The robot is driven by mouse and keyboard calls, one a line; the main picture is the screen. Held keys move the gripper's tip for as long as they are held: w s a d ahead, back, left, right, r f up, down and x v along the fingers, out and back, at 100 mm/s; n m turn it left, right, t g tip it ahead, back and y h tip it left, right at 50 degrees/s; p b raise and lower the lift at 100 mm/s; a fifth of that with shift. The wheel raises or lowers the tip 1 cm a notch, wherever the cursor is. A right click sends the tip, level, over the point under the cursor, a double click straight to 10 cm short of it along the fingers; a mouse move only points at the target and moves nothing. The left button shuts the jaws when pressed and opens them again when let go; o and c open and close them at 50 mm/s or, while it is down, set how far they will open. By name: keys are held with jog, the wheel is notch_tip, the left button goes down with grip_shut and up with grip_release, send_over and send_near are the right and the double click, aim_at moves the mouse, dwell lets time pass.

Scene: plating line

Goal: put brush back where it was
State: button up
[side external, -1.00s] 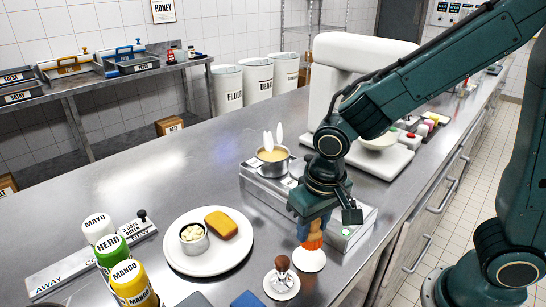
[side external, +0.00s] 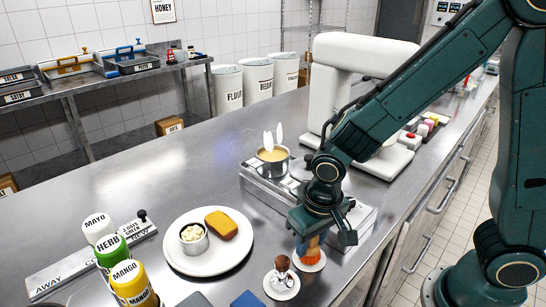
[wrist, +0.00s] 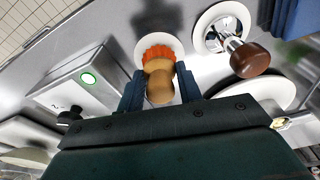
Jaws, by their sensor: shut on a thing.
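The brush has a wooden handle (wrist: 160,86) and orange bristles (wrist: 157,52). In the side view the brush (side external: 308,248) is upright under my gripper (side external: 309,236), bristles down over a round white saucer (side external: 311,267). My gripper (wrist: 159,90) is shut on the handle, one blue finger on each side. The white saucer (wrist: 150,22) shows past the bristles in the wrist view. I cannot tell whether the bristles touch it.
A second white saucer (side external: 282,292) beside it holds a brown-handled metal tool (side external: 282,264). A plate (side external: 186,262) with bread and a small cup stands left. A steel pot (side external: 271,168) sits on a burner unit behind. Bottles (side external: 131,283) stand at front left.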

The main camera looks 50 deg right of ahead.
aim_at(316, 250)
jog(key=shift+f, duration=0.15)
jog(key=o, duration=0.9)
jog(key=shift+r, duration=0.2)
jog(key=shift+s+a+r, duration=0.1)
jog(key=shift+s+r, duration=0.15)
jog(key=shift+r, duration=1.75)
jog(key=shift+s+r, duration=0.2)
jog(key=shift+r, duration=1.75)
jog(key=shift+s+a+r, duration=0.1)
jog(key=shift+s+r, duration=0.15)
jog(key=shift+r, duration=1.75)
jog(key=shift+d, duration=0.1)
